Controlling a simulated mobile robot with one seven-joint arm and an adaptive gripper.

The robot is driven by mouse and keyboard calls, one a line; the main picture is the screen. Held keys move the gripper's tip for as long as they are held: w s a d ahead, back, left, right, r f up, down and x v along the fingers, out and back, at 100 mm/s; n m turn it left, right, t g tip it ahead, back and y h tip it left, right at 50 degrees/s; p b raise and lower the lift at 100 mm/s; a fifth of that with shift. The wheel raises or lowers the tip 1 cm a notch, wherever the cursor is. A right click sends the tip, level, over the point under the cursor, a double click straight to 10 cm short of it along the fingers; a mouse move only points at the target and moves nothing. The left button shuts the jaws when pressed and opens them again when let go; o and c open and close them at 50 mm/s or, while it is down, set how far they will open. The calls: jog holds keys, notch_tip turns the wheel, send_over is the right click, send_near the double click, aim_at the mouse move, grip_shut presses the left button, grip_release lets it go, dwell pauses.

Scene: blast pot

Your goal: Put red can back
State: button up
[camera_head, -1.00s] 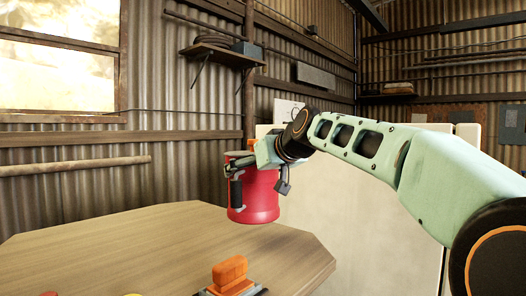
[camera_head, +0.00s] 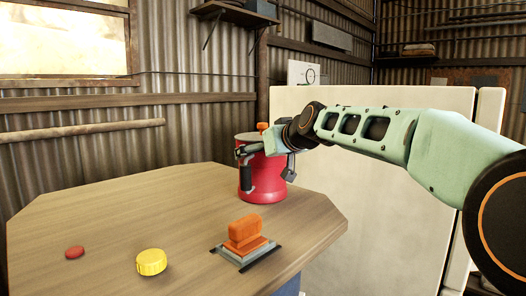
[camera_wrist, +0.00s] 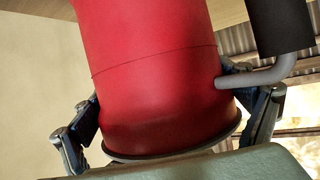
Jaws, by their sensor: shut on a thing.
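The red can (camera_head: 265,187) stands upright in my gripper (camera_head: 262,150) over the far right part of the wooden table (camera_head: 120,220). Its dark side handle (camera_head: 246,178) points left, and a bit of orange shows at its top. In the wrist view the red can (camera_wrist: 155,70) fills the middle, with a finger of my gripper (camera_wrist: 168,115) on either side and its rim close to the palm. My gripper is shut on the can. I cannot tell whether the can's base touches the table.
On the table are an orange block on a grey plate (camera_head: 243,242), a yellow cap (camera_head: 151,262) and a small red disc (camera_head: 75,252). The table's left and middle are mostly clear. A pale cabinet (camera_head: 370,215) stands behind, near corrugated walls.

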jog(key=shift+r, duration=0.25)
jog(key=o, duration=1.7)
jog(key=shift+f, duration=0.35)
jog(key=shift+o, duration=0.5)
jog(key=shift+s+d+r, duration=0.1)
jog(key=shift+r, duration=0.1)
jog(key=shift+s+d, duration=0.1)
jog(key=shift+d, duration=0.1)
jog(key=b+v, duration=0.6)
jog(key=v, duration=0.5)
jog(key=shift+s+b, duration=0.35)
jog(key=shift+r, duration=0.1)
